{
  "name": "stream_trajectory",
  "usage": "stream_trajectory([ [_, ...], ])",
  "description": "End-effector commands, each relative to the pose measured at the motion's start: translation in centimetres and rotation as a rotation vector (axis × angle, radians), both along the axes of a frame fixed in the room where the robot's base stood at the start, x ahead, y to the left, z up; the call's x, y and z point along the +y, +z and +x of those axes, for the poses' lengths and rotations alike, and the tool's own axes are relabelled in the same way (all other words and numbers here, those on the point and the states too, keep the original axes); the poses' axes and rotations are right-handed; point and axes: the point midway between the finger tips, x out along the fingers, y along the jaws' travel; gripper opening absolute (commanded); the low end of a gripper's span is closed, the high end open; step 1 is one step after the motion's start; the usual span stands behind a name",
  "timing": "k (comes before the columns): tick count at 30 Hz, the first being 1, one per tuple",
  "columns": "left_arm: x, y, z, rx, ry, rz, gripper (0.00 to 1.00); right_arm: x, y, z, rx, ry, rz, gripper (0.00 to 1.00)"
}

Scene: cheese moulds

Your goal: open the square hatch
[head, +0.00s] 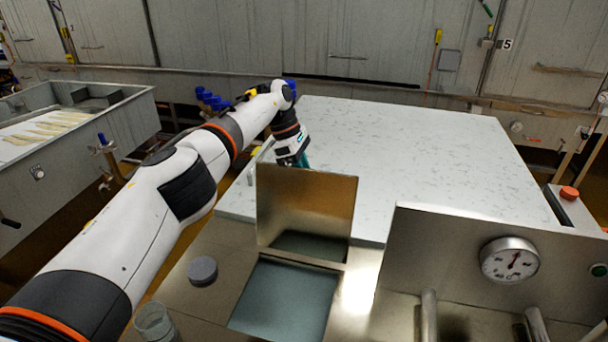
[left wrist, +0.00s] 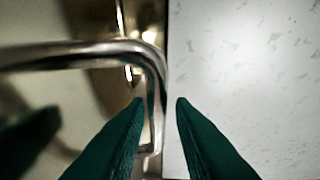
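The square hatch lid (head: 306,200) is a brownish metal plate in the head view. It stands raised at the far edge of a square opening (head: 285,303) in the metal counter. My left arm reaches in from the left, and my left gripper is behind the lid's top edge, mostly hidden there. In the left wrist view my left gripper (left wrist: 160,102) has its two green fingers apart with nothing gripped between them. A bent shiny metal handle (left wrist: 85,55) is just ahead, its corner near the fingertips; whether a finger touches it I cannot tell. My right gripper is not in view.
A pale speckled table (head: 420,150) lies behind the lid, its top clear. A metal panel with a dial gauge (head: 510,260) stands at the right. A grey round puck (head: 202,271) and a clear cup (head: 155,322) sit left of the opening. A vat (head: 125,120) stands at left.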

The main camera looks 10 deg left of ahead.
Motion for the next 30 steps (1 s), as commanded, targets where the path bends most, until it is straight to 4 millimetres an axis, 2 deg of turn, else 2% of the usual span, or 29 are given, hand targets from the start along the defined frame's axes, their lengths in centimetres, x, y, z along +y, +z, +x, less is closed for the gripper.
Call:
stream_trajectory([
  [1, 0.1, -0.9, -0.2, 0.011, 0.000, 0.003, 0.30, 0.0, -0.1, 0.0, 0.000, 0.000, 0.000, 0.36],
  [2, 0.1, -0.9, -0.2, 0.011, 0.000, 0.003, 0.34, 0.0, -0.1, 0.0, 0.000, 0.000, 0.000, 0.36],
  [13, 0.2, -0.3, -0.2, 0.013, -0.001, 0.003, 0.34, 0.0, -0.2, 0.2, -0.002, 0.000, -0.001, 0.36],
  [17, 0.9, 1.6, 0.0, 0.006, -0.001, 0.002, 0.34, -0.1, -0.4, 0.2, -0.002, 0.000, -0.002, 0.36],
  [22, 1.9, 5.5, 0.1, 0.001, 0.000, 0.001, 0.34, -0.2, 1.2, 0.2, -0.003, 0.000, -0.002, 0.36],
  [24, 2.2, 6.3, 0.1, 0.003, 0.000, 0.001, 0.34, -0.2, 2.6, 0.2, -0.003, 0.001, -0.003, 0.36],
  [30, 2.6, 7.2, 0.2, -0.001, 0.000, 0.001, 0.34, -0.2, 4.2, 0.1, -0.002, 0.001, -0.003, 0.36],
])
